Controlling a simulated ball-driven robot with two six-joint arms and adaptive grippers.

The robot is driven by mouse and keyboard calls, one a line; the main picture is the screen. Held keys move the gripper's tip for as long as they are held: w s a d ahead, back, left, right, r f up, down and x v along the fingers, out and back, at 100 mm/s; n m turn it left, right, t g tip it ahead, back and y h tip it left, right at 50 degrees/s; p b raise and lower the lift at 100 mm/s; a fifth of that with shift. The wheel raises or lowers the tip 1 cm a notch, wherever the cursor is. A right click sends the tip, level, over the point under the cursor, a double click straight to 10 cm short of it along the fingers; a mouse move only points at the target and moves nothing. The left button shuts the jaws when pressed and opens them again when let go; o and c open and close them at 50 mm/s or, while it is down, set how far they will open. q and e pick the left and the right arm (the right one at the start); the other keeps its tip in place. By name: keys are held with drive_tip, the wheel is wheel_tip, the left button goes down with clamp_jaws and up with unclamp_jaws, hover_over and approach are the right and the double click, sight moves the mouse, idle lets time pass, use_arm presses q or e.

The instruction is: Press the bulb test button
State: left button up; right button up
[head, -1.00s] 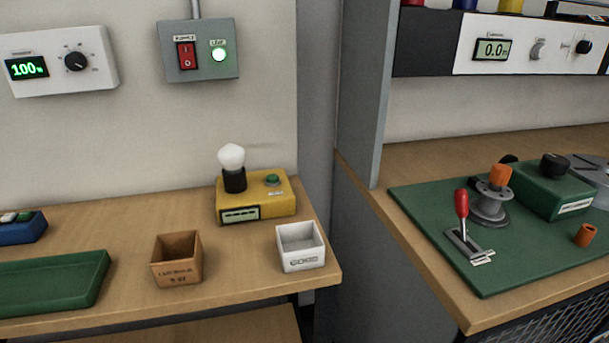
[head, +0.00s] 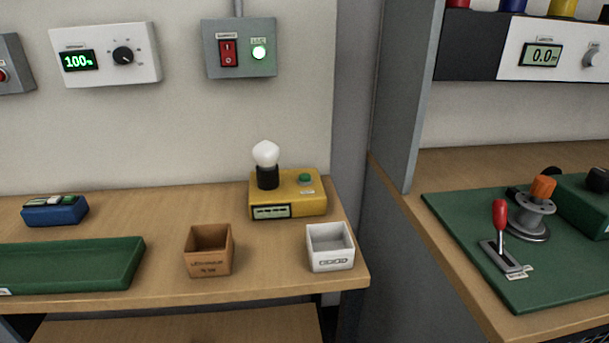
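The yellow bulb tester (head: 288,196) stands near the back right of the left wooden bench. A white bulb (head: 265,154) sits upright in its black socket (head: 268,177) and looks unlit. The green button (head: 305,178) is on the tester's top, to the right of the socket. A small dark display (head: 271,212) is on the tester's front; its text is too small to read. Neither gripper shows in the head view.
A brown box (head: 209,262) and a white box (head: 330,260) stand in front of the tester. A green tray (head: 75,266) and a blue holder (head: 55,211) are further left. A grey partition (head: 405,100) separates the right bench, which has a red lever (head: 500,217).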

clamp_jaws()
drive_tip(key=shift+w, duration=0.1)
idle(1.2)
